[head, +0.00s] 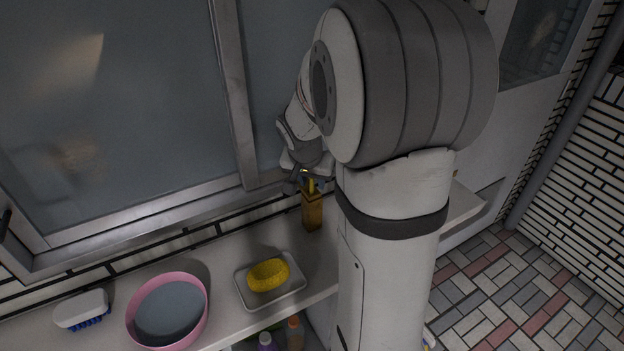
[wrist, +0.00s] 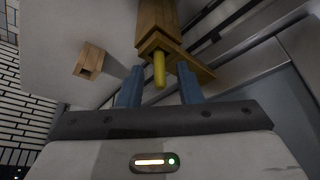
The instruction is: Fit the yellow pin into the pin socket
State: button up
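The yellow pin (wrist: 159,70) stands upright out of a wooden block (wrist: 155,22), which has a flat wooden plate at its top. In the head view the block (head: 312,213) stands on the counter near the window, with the pin (head: 311,187) just above it. My gripper (wrist: 158,78) is open, its two blue fingers on either side of the pin with gaps to both. The gripper (head: 306,179) is above the block in the head view. A second wooden block with a dark square hole (wrist: 90,60), perhaps the pin socket, lies left in the wrist view; my arm may hide it in the head view.
On the counter (head: 228,258) are a tray (head: 272,302) with a yellow sponge (head: 268,275), a pink basin (head: 135,318) and a white brush (head: 82,309). The window frame (head: 236,95) is close behind my gripper. Bottles (head: 294,335) stand below the counter.

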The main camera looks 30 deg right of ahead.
jog(key=shift+r, duration=0.45)
jog(key=b+v, duration=0.2)
jog(key=v, duration=0.9)
jog(key=s+a+f+n+y, duration=0.1)
jog(key=s+a+f+n, duration=0.2)
jog(key=s, duration=0.5)
jog(key=s+a+f+n+y, duration=0.2)
jog(key=s+a+n, duration=0.3)
jog(key=s+a, duration=0.3)
jog(key=shift+s+f+n, duration=0.2)
jog(key=shift+f+n, duration=0.1)
jog(key=shift+f, duration=0.1)
